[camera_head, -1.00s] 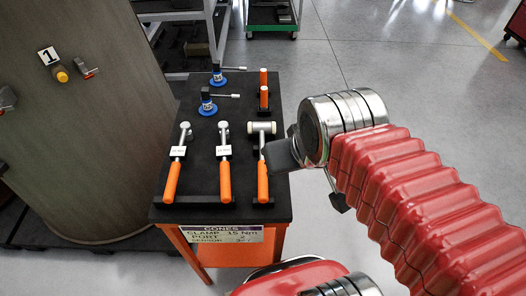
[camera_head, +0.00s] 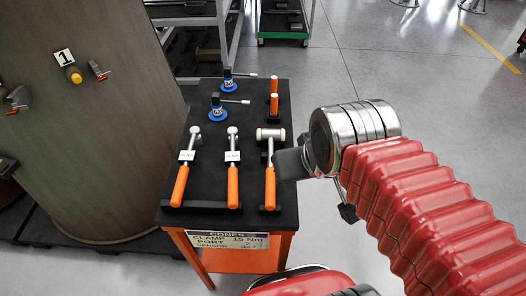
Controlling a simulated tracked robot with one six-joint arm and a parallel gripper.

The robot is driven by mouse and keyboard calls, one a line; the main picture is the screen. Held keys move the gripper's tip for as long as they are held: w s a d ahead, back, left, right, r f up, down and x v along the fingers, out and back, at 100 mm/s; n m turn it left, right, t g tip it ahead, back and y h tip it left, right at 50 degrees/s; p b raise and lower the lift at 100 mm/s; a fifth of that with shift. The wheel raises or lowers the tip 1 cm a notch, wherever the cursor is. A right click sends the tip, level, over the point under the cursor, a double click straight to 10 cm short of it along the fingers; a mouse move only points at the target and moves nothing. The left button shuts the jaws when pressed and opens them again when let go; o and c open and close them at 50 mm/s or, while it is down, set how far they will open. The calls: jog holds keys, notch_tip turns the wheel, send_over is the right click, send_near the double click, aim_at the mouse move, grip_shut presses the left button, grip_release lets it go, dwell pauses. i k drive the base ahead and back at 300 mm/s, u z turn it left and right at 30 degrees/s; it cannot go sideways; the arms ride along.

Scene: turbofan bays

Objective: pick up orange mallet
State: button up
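The orange mallet (camera_head: 270,187) lies on the black top of the small orange stand, the rightmost of three orange-handled tools. Its pale cylindrical head (camera_head: 270,134) points away from me and its orange handle toward me. My gripper (camera_head: 287,164) is just right of the mallet's shaft, at the end of my red-sleeved arm. From this angle I cannot tell whether it touches the mallet or hovers above it. Its fingers show only as a dark grey shape, so their opening is hidden.
Two orange-handled wrenches with white tags (camera_head: 233,187) lie left of the mallet. A curved brown panel (camera_head: 95,150) marked 1 rises at left. Open floor lies right of the stand.

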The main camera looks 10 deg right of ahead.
aim_at(271, 136)
jog(key=u, duration=1.3)
jog(key=k, duration=1.35)
jog(key=z, duration=0.6)
jog(key=i, duration=1.2)
jog(key=z, duration=0.2)
